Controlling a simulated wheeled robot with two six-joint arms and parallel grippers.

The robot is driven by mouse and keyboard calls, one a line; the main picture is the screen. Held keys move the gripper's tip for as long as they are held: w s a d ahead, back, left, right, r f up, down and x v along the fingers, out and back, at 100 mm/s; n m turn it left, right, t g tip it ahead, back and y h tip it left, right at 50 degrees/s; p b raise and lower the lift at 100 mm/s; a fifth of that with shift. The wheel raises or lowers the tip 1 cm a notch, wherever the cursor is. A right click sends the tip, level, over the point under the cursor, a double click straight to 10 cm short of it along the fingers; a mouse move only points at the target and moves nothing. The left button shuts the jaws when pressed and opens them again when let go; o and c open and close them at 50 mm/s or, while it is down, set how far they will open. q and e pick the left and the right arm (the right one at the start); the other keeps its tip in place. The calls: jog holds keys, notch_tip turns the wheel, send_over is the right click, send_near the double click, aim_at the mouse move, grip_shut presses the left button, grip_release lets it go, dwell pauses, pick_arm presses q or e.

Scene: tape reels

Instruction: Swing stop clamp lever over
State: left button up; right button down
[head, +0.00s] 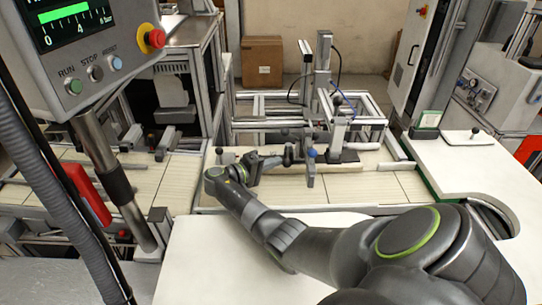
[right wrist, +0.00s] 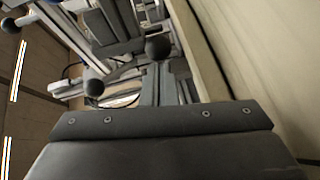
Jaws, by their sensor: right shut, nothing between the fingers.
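My right gripper (head: 291,153) reaches from the lower right to the fixture in the middle of the head view. In the right wrist view its shut fingers (right wrist: 163,88) point away from the camera, with nothing visible between them. A lever with a black ball knob (head: 337,101) stands upright on the fixture, just beyond the gripper. A grey bar with a blue knob (head: 311,153) hangs beside the fingertips. In the wrist view a dark ball knob (right wrist: 158,48) shows just beyond the fingers; contact cannot be told. Which lever is the stop clamp's is unclear. My left gripper is not in view.
A control panel (head: 95,45) with a red button hangs at upper left. Aluminium frames surround the fixture. A cardboard box (head: 262,62) stands behind.

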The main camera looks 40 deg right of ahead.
jog(key=shift+s+d+r+n+t+p, duration=0.1)
jog(key=shift+s+r+n+t+p, duration=0.15)
jog(key=shift+s+t+p, duration=0.2)
jog(key=shift+s+d+f, duration=0.1)
jog(key=shift+s+f, duration=0.1)
jog(key=shift+s, duration=0.05)
jog(key=a, duration=0.5)
jog(key=a+r, duration=0.1)
jog(key=a, duration=0.4)
jog(key=w+a+r, duration=0.1)
jog(key=a, duration=0.5)
jog(key=shift+w+b, duration=0.1)
jog(key=shift+b, duration=0.2)
jog(key=shift+a+r, duration=0.2)
jog(key=shift+a, duration=0.45)
